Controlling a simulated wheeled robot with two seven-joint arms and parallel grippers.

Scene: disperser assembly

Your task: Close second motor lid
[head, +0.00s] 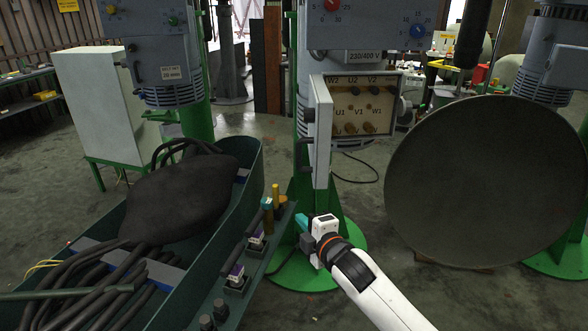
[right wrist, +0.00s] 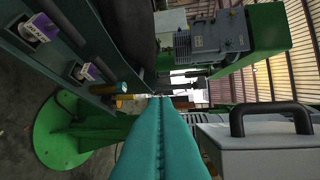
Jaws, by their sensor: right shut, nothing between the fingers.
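The terminal box (head: 362,105) on the middle green column is open, and its brass terminals and markings show. Its grey lid (head: 322,130) is swung out to the left of the box and is seen nearly edge-on, with a black handle (head: 304,155) on its left side. In the right wrist view, a grey lid (right wrist: 265,150) with a black handle (right wrist: 271,118) fills the lower right. My right gripper (head: 302,222) is below the lid in the head view. Its teal fingers (right wrist: 160,110) are shut and empty, left of the lid and handle in the wrist view. My left gripper is out of view.
A green trough (head: 258,160) with dark hoses stands at the left, and a rail with several small fittings (head: 256,239) runs along its right side. A large dark round disc (head: 490,180) stands at the right. A motor with a closed box (head: 172,73) is at the left.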

